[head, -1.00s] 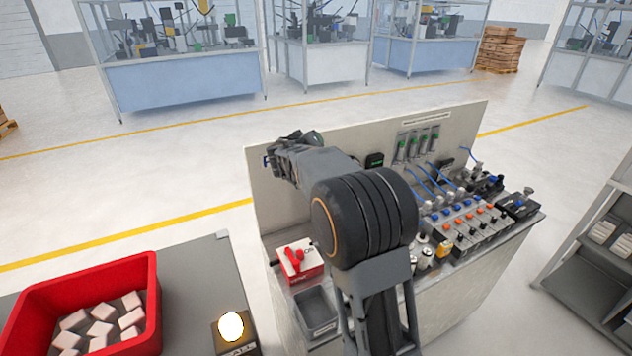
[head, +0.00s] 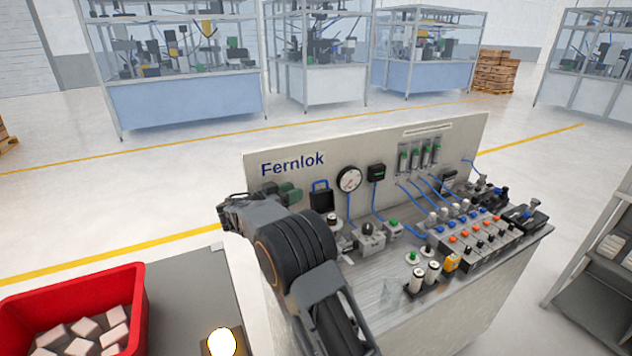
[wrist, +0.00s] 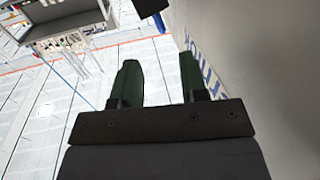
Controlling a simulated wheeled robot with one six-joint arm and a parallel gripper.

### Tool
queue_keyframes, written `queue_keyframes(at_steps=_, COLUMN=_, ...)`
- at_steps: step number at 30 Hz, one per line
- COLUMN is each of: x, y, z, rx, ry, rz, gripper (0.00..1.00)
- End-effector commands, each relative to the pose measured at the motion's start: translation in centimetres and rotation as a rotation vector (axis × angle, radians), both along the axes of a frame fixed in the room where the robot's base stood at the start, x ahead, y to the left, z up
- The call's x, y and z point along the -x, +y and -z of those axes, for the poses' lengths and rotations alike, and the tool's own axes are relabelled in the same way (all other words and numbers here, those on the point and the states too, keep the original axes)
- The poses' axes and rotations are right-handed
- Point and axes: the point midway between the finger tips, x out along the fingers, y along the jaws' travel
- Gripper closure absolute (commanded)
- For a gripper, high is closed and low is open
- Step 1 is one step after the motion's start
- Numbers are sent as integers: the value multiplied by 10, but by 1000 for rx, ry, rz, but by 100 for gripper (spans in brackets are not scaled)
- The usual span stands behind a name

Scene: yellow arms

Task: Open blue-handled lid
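The blue-handled lid (head: 321,198) shows as a black block with a blue arched handle on top, at the upright panel left of the round gauge. Whether it is open cannot be told. Its dark body and a bit of blue show at the top edge of the wrist view (wrist: 150,6), mostly cut off. My gripper (head: 291,192) is beside the panel, just left of the lid and below the Fernlok lettering. Its two green fingers (wrist: 158,75) are apart with nothing between them. They point toward the lid and do not touch it.
The panel (head: 450,139) runs close along the right finger. The gauge (head: 349,179), a black box (head: 376,172) and blue tubes are right of the lid. Valves and knobs crowd the bench top. A red bin (head: 130,310) of pale blocks stands at lower left.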

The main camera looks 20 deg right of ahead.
Motion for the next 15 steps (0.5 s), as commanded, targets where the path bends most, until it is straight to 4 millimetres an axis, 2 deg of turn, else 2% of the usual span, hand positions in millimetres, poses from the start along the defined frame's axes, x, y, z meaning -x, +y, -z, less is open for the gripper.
queue_keyframes(at_steps=1, x=-1, y=-11, z=-3, rx=0, ry=1, rz=4, gripper=60)
queue_keyframes(at_steps=6, x=-8, y=-42, z=-3, rx=0, ry=3, rz=3, gripper=60)
queue_keyframes(at_steps=15, x=-16, y=-77, z=-1, rx=0, ry=2, rz=0, gripper=60)
